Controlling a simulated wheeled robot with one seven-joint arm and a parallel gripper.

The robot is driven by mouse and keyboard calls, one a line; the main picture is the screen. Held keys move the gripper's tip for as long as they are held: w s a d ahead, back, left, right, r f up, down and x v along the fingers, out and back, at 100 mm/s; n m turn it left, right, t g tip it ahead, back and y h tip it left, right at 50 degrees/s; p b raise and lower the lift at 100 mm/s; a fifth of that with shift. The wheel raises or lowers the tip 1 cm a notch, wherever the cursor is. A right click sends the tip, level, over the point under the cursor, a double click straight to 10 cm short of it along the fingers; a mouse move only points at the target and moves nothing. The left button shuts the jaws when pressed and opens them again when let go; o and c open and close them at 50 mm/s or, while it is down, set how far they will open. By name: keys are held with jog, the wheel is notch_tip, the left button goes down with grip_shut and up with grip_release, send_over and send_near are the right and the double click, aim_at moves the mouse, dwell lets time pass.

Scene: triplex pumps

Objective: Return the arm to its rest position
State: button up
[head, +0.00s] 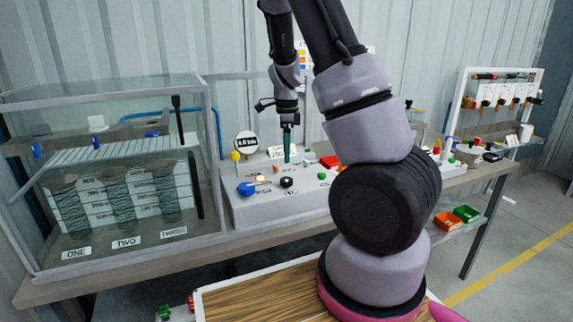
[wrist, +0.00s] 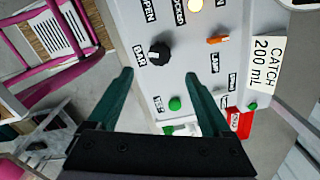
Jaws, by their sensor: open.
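My arm (head: 365,110) rises at the centre of the head view, bends over, and comes down on the far side. My gripper (head: 287,143) hangs pointing down above the grey control panel (head: 235,208). In the wrist view its two teal fingers (wrist: 158,76) are spread apart with nothing between them. The panel's black knob (wrist: 160,53) shows between and beyond the fingertips, and a green button (wrist: 174,104) lies closer to the gripper's palm. The fingers appear clear of the panel. No rest position is marked in view.
A glass tank (head: 110,82) with three cylinders stands at left on the bench. A round gauge (head: 246,144) and a "CATCH 200 mL" sign (wrist: 266,62) stand near the gripper. A red block (wrist: 240,122) lies by the panel. A tool board (head: 505,78) stands at right.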

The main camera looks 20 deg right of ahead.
jog(key=shift+r, duration=0.8)
jog(key=s+a+r+n+t+y, duration=0.1)
jog(key=s+a+r+n+t, duration=0.2)
jog(key=s+r+n, duration=0.6)
jog(key=s+a+r+n+t+y, duration=0.1)
jog(key=s+a+r+n+t, duration=0.3)
jog(key=s+r+n, duration=0.5)
jog(key=s+r, duration=0.4)
jog(key=r, duration=0.1)
jog(key=shift+a+r, duration=0.25)
jog(key=shift+a, duration=0.15)
dwell(2.3)
